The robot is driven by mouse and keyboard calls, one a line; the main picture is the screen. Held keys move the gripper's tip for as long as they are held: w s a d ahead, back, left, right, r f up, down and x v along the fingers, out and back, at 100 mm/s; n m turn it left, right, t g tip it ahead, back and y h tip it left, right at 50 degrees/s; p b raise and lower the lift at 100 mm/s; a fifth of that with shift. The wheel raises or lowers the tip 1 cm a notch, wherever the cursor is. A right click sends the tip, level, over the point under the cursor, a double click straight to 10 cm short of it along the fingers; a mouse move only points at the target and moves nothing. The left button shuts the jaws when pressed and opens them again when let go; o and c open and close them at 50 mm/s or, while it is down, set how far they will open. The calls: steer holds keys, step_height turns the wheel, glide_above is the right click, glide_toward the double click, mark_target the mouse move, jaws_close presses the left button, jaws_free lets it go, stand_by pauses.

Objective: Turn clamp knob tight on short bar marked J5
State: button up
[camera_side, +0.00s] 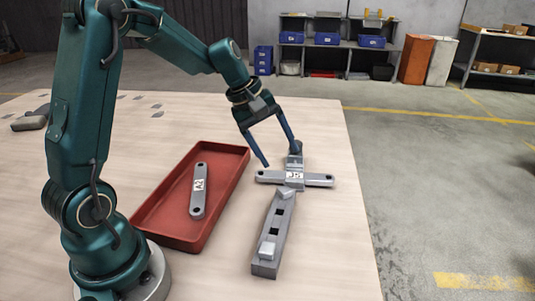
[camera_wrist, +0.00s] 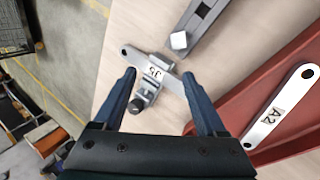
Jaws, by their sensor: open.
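The short grey bar marked J5 (camera_side: 320,180) lies crosswise at the far end of a grey slotted rail (camera_side: 265,269). It also shows in the wrist view (camera_wrist: 170,81), with a hole at its left end. A metal clamp (camera_wrist: 150,90) sits over the bar's middle, and its dark-ended knob (camera_wrist: 135,106) points toward my gripper. My gripper (camera_side: 281,157) is open just above the bar and clamp. In the wrist view its fingers (camera_wrist: 160,76) stand apart on either side of the clamp, holding nothing. Whether a finger touches the bar is unclear.
A red tray (camera_side: 157,232) left of the rail holds another grey bar (camera_side: 198,190), marked A2 in the wrist view. A small pale block (camera_wrist: 179,41) sits on the rail near the bar. The table (camera_side: 335,240) is clear to the right, up to its edge.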

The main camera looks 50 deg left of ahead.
steer(key=w+a+f+m+y, duration=0.1)
steer(key=a, duration=0.1)
steer(key=w+a+f+m+t+y, duration=0.1)
steer(key=a+m+y, duration=0.1)
steer(key=a, duration=0.1)
steer(key=w+a+f+m+t+y, duration=0.1)
steer(key=a+f+y, duration=0.1)
steer(key=a, duration=0.1)
steer(key=shift+a+m, duration=0.2)
steer(key=shift+m, duration=0.1)
steer(key=w+a+m+t, duration=0.1)
steer(key=w+f+m+t+y, duration=0.1)
steer(key=shift+w+a+m+t, duration=0.3)
steer(key=shift+a+m, duration=0.05)
steer(key=shift+m, duration=0.05)
steer(key=m+t, duration=0.1)
steer(key=w+d+m+t, duration=0.1)
steer(key=w+m+t+h, duration=0.1)
steer(key=shift+w+d+f, duration=0.15)
steer(key=shift+d+f, duration=0.1)
steer(key=shift+w+d+r+m+t+h, duration=0.1)
steer(key=shift+w+d+m+t+h, duration=0.2)
steer(key=shift+d+m+t+h, duration=0.3)
steer(key=shift+x, duration=2.5)
steer(key=shift+r, duration=0.1)
jaws_close()
